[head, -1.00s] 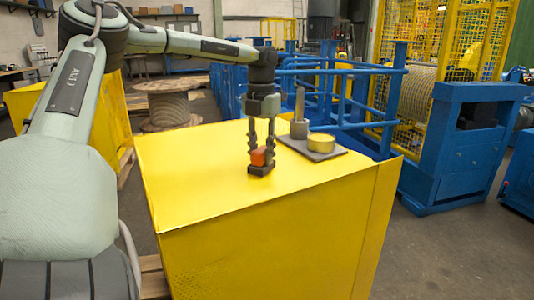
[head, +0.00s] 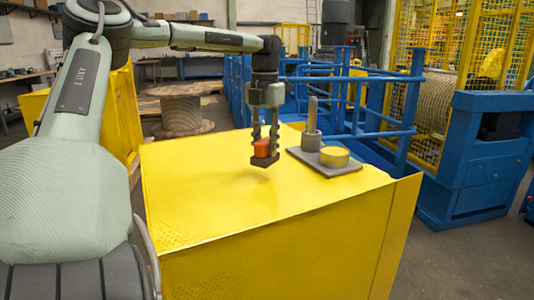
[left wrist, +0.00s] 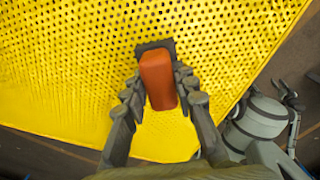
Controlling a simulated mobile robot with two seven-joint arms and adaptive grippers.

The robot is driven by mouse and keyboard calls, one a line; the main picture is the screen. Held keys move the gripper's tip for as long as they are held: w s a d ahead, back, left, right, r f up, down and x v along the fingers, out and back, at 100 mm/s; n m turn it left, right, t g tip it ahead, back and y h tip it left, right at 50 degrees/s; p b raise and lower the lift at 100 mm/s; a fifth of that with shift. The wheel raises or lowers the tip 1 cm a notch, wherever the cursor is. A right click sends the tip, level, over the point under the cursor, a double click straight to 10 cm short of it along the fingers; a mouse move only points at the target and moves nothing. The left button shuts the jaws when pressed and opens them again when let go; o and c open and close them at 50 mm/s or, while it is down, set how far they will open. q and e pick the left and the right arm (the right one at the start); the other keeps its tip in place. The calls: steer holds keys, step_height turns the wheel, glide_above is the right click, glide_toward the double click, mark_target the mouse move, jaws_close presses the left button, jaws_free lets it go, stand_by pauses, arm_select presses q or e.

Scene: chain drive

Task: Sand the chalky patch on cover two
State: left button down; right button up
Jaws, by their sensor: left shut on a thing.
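My left gripper (head: 265,148) is shut on a sanding block with an orange-red grip (head: 261,147) and a dark base (head: 264,161). In the left wrist view the block (left wrist: 158,80) sits between the fingertips of the gripper (left wrist: 160,90). The block is a little above the top of the large yellow cover (head: 215,185), with a faint shadow below it. In the left wrist view the cover (left wrist: 60,60) looks perforated. I cannot make out a chalky patch, nor tell which cover is number two.
A grey tray (head: 345,170) on the cover's far right holds a grey cup with an upright handle (head: 312,125) and a yellow tin (head: 334,157). Another yellow cover (head: 122,115) stands behind left. Blue railings (head: 350,100) stand beyond. The cover's front left top is clear.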

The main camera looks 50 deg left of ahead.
arm_select(q)
steer(key=shift+r, duration=2)
steer(key=shift+f, duration=0.1)
